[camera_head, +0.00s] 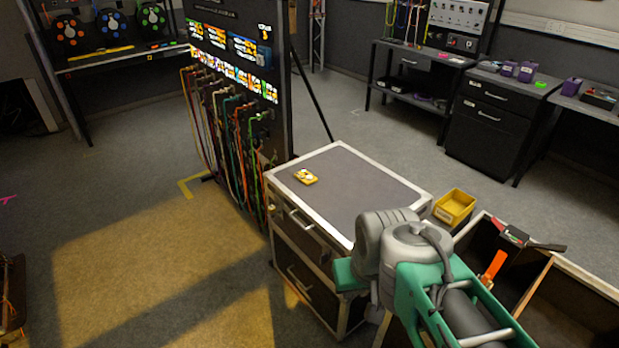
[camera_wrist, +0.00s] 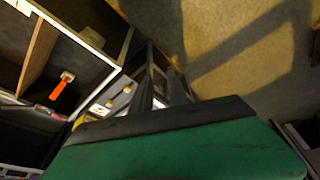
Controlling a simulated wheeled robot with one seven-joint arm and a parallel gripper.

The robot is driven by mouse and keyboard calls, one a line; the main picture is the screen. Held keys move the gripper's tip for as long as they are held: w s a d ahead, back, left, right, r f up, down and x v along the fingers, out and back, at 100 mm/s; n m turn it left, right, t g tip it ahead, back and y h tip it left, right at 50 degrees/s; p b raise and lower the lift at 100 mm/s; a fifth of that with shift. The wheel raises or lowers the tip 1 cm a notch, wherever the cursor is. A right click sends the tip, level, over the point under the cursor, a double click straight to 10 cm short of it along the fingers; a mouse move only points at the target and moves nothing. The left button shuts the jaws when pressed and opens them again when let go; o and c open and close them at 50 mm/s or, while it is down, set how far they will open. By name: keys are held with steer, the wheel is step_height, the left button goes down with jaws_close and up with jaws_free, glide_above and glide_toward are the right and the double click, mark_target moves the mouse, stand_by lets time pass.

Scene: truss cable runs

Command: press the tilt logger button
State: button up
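A small yellow device with white markings (camera_head: 306,177), which may be the tilt logger, lies on the grey top of the wheeled flight case (camera_head: 350,200), near its left back part. Its button is too small to make out. My arm's green and grey end stands over the case's front right corner, apart from the device. My gripper (camera_wrist: 160,85) shows in the wrist view only as dark, narrow parts beyond a green block. Whether its fingers are apart is unclear. The yellow device cannot be made out in the wrist view.
A yellow bin (camera_head: 455,207) stands right of the case, by an open divided crate holding an orange-handled tool (camera_head: 493,268). A tall panel hung with cables (camera_head: 235,90) stands behind the case's left side.

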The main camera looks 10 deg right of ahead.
jaws_close()
stand_by(1.4)
